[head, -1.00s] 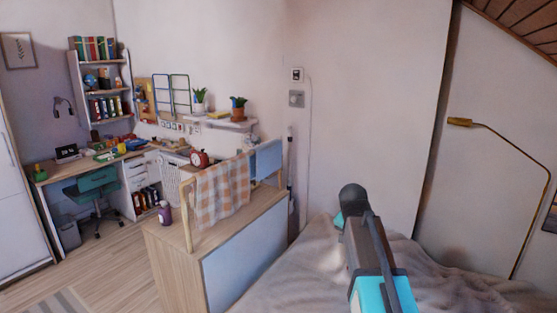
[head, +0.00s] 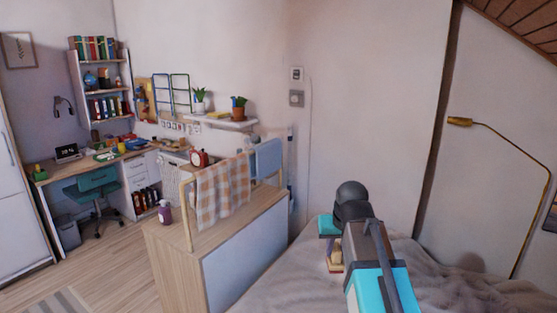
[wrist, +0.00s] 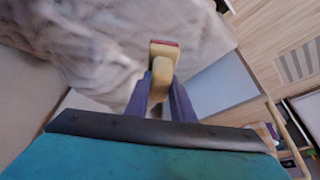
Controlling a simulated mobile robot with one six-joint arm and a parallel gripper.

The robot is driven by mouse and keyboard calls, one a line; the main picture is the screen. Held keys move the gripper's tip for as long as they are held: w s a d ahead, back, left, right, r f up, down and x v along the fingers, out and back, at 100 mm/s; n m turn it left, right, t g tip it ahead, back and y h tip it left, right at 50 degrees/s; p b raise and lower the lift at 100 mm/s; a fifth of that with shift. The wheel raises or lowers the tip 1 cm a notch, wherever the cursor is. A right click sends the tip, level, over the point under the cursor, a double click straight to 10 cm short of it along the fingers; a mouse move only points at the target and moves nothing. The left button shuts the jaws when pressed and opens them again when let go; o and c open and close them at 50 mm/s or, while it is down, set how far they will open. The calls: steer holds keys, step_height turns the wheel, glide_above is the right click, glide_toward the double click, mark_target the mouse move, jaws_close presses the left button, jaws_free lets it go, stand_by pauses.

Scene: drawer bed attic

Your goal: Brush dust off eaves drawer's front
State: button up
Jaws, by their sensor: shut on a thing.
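My gripper (wrist: 160,92) is shut on a pale wooden brush (wrist: 161,62) with a reddish strip at its far end. In the wrist view the brush points away from my fingers, over the grey blanket. In the head view my gripper (head: 328,228) is at the lower middle, and part of the brush (head: 335,264) hangs below it, above the bed (head: 285,285). I cannot make out the eaves drawer's front or any dust in either view.
Left of the bed stands a wooden cabinet (head: 165,245) with a pale blue panel and a checked cloth (head: 222,193) on a rail. A brass lamp (head: 515,148) stands at right. Open wooden floor (head: 110,275) lies at left.

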stand_by(0.3)
steer(key=s+f, duration=0.5)
steer(key=f, duration=0.1)
steer(key=shift+s+f, duration=0.15)
steer(key=shift+f, duration=0.15)
steer(key=shift+s, duration=0.1)
